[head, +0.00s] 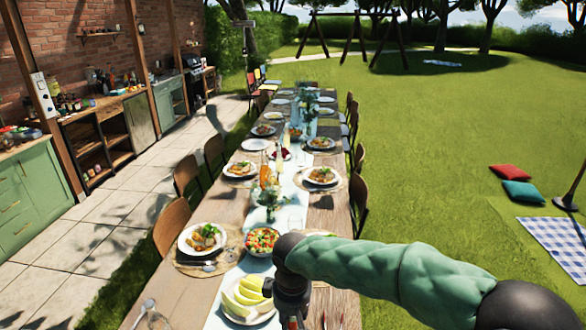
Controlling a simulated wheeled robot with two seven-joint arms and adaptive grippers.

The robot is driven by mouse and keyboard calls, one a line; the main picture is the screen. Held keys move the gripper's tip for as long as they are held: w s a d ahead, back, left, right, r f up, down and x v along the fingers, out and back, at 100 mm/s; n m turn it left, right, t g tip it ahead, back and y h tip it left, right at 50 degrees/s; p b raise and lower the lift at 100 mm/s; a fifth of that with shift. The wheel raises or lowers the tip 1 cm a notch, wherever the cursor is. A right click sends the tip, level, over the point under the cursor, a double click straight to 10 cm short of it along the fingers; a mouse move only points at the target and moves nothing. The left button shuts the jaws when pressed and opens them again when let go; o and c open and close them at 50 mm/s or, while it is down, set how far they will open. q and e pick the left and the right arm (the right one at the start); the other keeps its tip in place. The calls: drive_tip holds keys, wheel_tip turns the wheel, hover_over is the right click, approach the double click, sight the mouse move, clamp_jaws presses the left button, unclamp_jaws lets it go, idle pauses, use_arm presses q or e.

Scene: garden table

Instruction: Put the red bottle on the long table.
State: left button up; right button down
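The long table (309,217) runs away from me through the middle of the head view, covered with plates and food. I cannot make out a red bottle for certain. Orange bottles (265,174) stand midway along the table. My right arm reaches in from the lower right, over the table's near end. My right gripper (291,308) points down at the bottom edge, beside the banana plate; its fingertips are cut off, so its opening and any held thing are hidden. Small red bits show right of it, too little to identify. My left gripper is out of view.
Bare wood shows at the near left (178,284). Chairs (171,226) line both sides. A green kitchen counter (30,195) stands left; lawn lies right.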

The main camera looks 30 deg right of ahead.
drive_tip(key=shift+s+d+f, duration=0.1)
drive_tip(key=shift+s+f, duration=0.1)
drive_tip(key=shift+s, duration=1.2)
drive_tip(key=shift+s+f, duration=0.2)
drive_tip(key=shift+s, duration=1.2)
drive_tip(key=w+d+f+b, duration=0.3)
drive_tip(key=w+d+f, duration=0.6)
drive_tip(key=f, duration=0.4)
drive_tip(key=shift+w+b, duration=0.3)
drive_tip(key=shift+w, duration=0.6)
drive_tip(key=shift+f, duration=0.15)
drive_tip(key=c, duration=1)
unclamp_jaws()
drive_tip(key=shift+s, duration=0.1)
drive_tip(key=shift+o, duration=0.2)
